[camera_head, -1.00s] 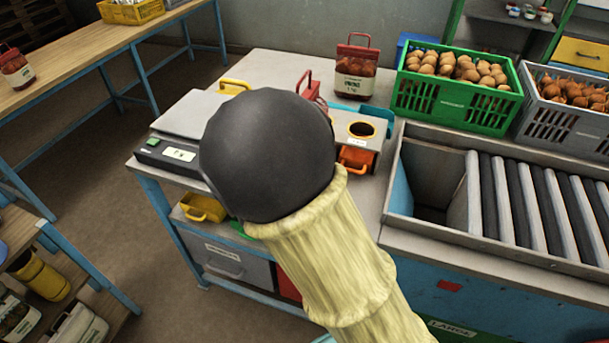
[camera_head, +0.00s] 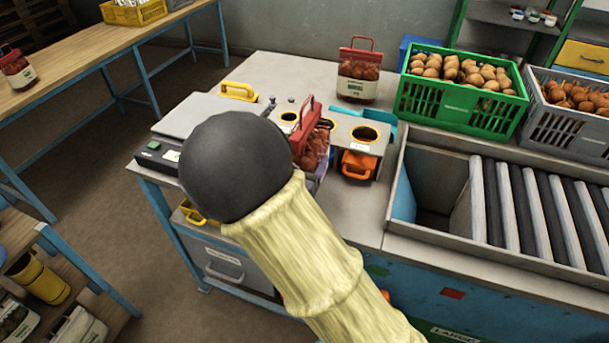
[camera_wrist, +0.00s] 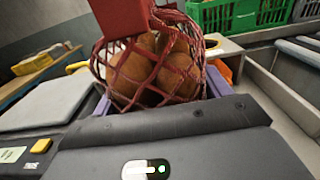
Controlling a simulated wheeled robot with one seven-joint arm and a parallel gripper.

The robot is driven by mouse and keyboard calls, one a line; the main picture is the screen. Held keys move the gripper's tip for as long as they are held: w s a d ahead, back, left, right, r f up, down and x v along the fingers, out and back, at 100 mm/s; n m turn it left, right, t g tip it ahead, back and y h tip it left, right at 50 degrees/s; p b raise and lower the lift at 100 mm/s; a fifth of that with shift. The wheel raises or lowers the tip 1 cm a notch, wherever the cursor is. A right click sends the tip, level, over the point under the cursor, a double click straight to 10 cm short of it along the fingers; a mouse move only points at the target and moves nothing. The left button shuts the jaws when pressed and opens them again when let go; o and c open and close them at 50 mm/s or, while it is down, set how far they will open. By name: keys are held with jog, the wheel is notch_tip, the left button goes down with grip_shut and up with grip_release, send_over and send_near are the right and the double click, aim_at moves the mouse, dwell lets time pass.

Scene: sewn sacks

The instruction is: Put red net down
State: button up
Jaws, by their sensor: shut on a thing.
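The red net (camera_head: 312,148) is a mesh bag of brown round produce with a red top and handle. In the head view it is upright just right of my arm's dark rounded joint, in front of the holed grey stand. In the wrist view the red net (camera_wrist: 150,75) fills the upper middle, with purple edges on both sides of it. My gripper (camera_wrist: 158,92) is shut on it. My arm hides the gripper in the head view, and I cannot tell whether the bag's bottom touches anything.
Another red-topped bag (camera_head: 358,72) stands behind on the grey worktop (camera_head: 280,72). A green crate (camera_head: 462,105) and a grey crate (camera_head: 570,125) of produce are at the right, behind the roller conveyor (camera_head: 540,205). A flat scale (camera_head: 200,112) lies left. An orange scoop (camera_head: 357,165) is close by.

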jog(key=shift+f, duration=0.15)
jog(key=shift+w+f, duration=0.1)
jog(key=shift+f, duration=2)
jog(key=shift+f, duration=0.1)
jog(key=o, duration=1.9)
jog(key=shift+f, duration=0.1)
jog(key=shift+c, duration=0.2)
jog(key=shift+s, duration=0.2)
